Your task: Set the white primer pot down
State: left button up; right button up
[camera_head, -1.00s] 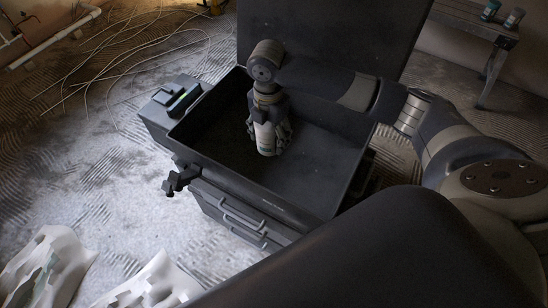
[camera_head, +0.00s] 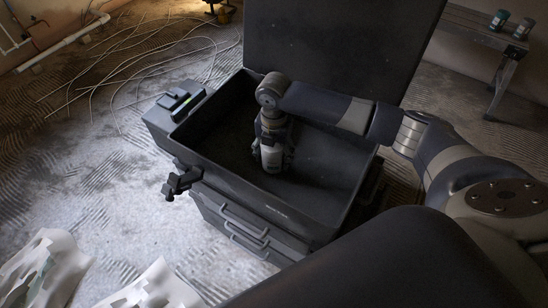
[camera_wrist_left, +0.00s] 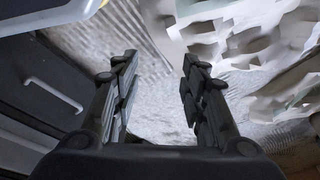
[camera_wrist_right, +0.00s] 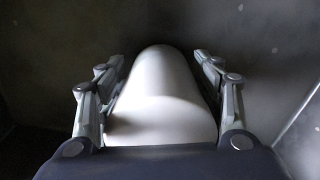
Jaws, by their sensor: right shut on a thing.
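The white primer pot (camera_wrist_right: 160,90) is between the two fingers of my right gripper (camera_wrist_right: 160,75) in the right wrist view, and the gripper is shut on it. In the head view the right gripper (camera_head: 273,150) points down inside the open dark toolbox (camera_head: 235,182), with the pot low between its fingers (camera_head: 271,160). The pot is close to the box floor; I cannot tell whether it touches. My left gripper (camera_head: 172,188) is outside the box, by its front left corner. The left wrist view shows its fingers (camera_wrist_left: 160,75) apart and empty.
The raised lid (camera_head: 340,50) stands behind the box. White crumpled sheets (camera_head: 45,268) lie front left on the floor, loose cables (camera_head: 130,45) back left. A bench (camera_head: 485,32) with two pots stands back right.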

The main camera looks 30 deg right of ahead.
jog(key=shift+f, duration=0.5)
jog(key=o, duration=1.7)
pick_arm(q)
jog(key=shift+w+r, duration=0.1)
jog(key=shift+r, duration=0.3)
pick_arm(e)
jog(key=shift+r, duration=0.1)
jog(key=shift+r, duration=0.25)
pick_arm(q)
jog(key=s+f+p, duration=0.2)
jog(key=s+f, duration=0.2)
jog(key=f, duration=0.4)
jog(key=shift+s+a+g+p, duration=0.2)
jog(key=shift+a+g+p, duration=0.1)
pick_arm(e)
notch_tip(320, 180, up, 11)
jog(key=shift+r, duration=0.2)
